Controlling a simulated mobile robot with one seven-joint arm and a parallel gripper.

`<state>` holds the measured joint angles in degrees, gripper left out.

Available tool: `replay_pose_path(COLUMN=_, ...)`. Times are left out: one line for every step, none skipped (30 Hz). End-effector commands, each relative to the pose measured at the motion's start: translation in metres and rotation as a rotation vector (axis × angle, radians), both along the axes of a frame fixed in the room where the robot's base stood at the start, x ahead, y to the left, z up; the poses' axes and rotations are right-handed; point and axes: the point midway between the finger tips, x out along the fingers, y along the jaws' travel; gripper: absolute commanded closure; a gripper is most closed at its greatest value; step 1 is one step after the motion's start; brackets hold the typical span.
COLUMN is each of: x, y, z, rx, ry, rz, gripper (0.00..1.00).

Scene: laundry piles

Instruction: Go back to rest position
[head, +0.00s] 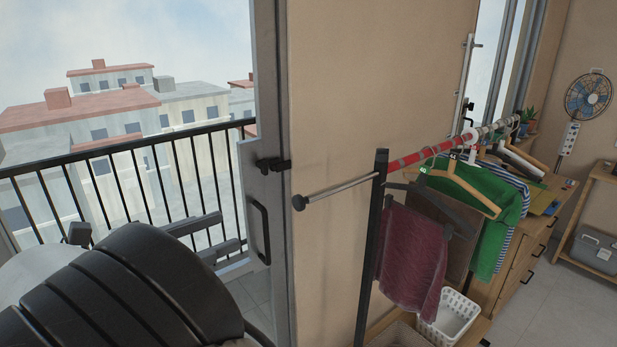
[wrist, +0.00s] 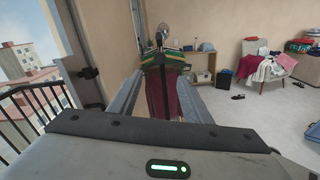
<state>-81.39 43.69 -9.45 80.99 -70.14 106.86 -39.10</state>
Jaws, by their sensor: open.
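My gripper (head: 230,230) shows in the head view at the lower left, in front of the balcony railing and left of the door handle. Its two fingers are apart and nothing is between them. In the wrist view, the fingers of my gripper (wrist: 164,78) reach forward on either side, with the clothes rack seen beyond the gap. The dark, ribbed part of my arm fills the lower left of the head view and hides some of the balcony.
The balcony door frame (head: 268,120) with its black handle (head: 261,233) is close right of my gripper. A clothes rack (head: 372,230) holds a maroon cloth (head: 410,262) and a green shirt (head: 492,240). An armchair (wrist: 268,82) bears clothes. Floor (wrist: 245,115) is mostly clear at right.

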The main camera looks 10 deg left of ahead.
Motion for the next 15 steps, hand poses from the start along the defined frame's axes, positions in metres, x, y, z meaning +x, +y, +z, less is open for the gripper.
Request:
replay_pose_path(x=0.004, y=-0.005, z=0.001, rx=0.01, ry=0.006, rz=-0.01, gripper=0.56)
replay_pose_path(x=0.007, y=-0.011, z=0.002, rx=0.022, ry=0.013, rz=-0.02, gripper=0.56)
replay_pose_path(x=0.014, y=-0.021, z=0.003, rx=0.046, ry=0.026, rz=-0.039, gripper=0.56)
replay_pose_path(x=0.02, y=-0.033, z=0.004, rx=0.07, ry=0.039, rz=-0.061, gripper=0.56)
replay_pose_path(x=0.027, y=-0.046, z=0.006, rx=0.103, ry=0.055, rz=-0.084, gripper=0.56)
replay_pose_path(x=0.037, y=-0.069, z=0.007, rx=0.155, ry=0.079, rz=-0.125, gripper=0.56)
replay_pose_path(x=0.044, y=-0.088, z=0.007, rx=0.204, ry=0.098, rz=-0.16, gripper=0.56)
replay_pose_path(x=0.051, y=-0.109, z=0.007, rx=0.259, ry=0.118, rz=-0.198, gripper=0.56)
replay_pose_path(x=0.057, y=-0.14, z=0.007, rx=0.343, ry=0.141, rz=-0.255, gripper=0.56)
replay_pose_path(x=0.06, y=-0.164, z=0.006, rx=0.412, ry=0.156, rz=-0.302, gripper=0.56)
replay_pose_path(x=0.06, y=-0.187, z=0.004, rx=0.486, ry=0.168, rz=-0.347, gripper=0.56)
replay_pose_path(x=0.058, y=-0.216, z=0.002, rx=0.585, ry=0.178, rz=-0.41, gripper=0.56)
replay_pose_path(x=0.055, y=-0.236, z=0.0, rx=0.659, ry=0.181, rz=-0.457, gripper=0.56)
replay_pose_path(x=0.051, y=-0.255, z=-0.002, rx=0.736, ry=0.179, rz=-0.502, gripper=0.56)
replay_pose_path(x=0.043, y=-0.278, z=-0.005, rx=0.839, ry=0.171, rz=-0.561, gripper=0.56)
